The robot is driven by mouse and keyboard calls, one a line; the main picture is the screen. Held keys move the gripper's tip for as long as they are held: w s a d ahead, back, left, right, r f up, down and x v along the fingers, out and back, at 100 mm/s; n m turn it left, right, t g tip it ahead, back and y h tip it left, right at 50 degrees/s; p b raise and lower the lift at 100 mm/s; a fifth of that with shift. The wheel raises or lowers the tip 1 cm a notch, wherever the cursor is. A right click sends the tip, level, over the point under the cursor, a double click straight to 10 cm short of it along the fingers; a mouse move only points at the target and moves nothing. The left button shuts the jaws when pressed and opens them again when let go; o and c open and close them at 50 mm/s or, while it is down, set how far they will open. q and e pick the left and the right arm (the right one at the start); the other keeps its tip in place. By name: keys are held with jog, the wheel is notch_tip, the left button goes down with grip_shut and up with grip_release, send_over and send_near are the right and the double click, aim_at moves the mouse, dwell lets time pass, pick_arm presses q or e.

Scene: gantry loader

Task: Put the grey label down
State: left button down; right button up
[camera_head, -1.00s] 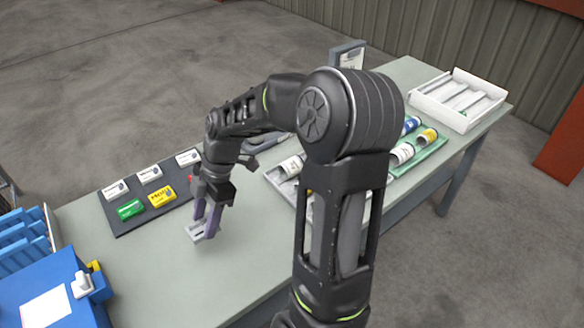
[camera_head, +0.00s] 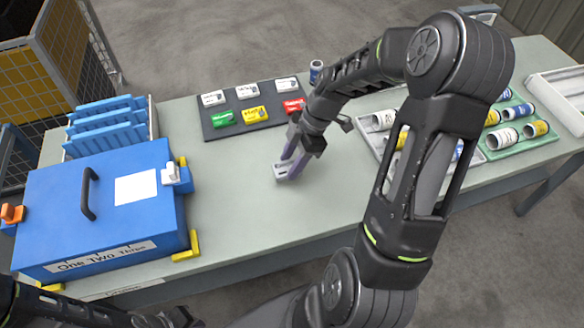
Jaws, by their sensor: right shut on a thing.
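My right gripper (camera_head: 287,168) has purple fingers shut on the grey label (camera_head: 281,173), a small light piece with a darker slot. It holds it at or just above the bare tabletop, in front of the dark mat; I cannot tell if it touches. The dark mat (camera_head: 207,128) carries several labels in two rows: white ones at the back, and a green (camera_head: 223,118), a yellow (camera_head: 251,114) and a red one (camera_head: 294,105) in front. Part of my left arm shows at the bottom left.
A blue box (camera_head: 60,205) with a black handle and a blue rack (camera_head: 106,128) stand on the left. A tray and a green mat (camera_head: 540,143) with several cylinders lie on the right, partly behind my right arm. A white bin (camera_head: 556,98) is at the far right.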

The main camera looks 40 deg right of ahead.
notch_tip(320, 180, down, 3)
jog(key=shift+p, duration=0.35)
jog(key=shift+f, duration=0.35)
jog(key=shift+f, duration=0.15)
jog(key=o, duration=1.3)
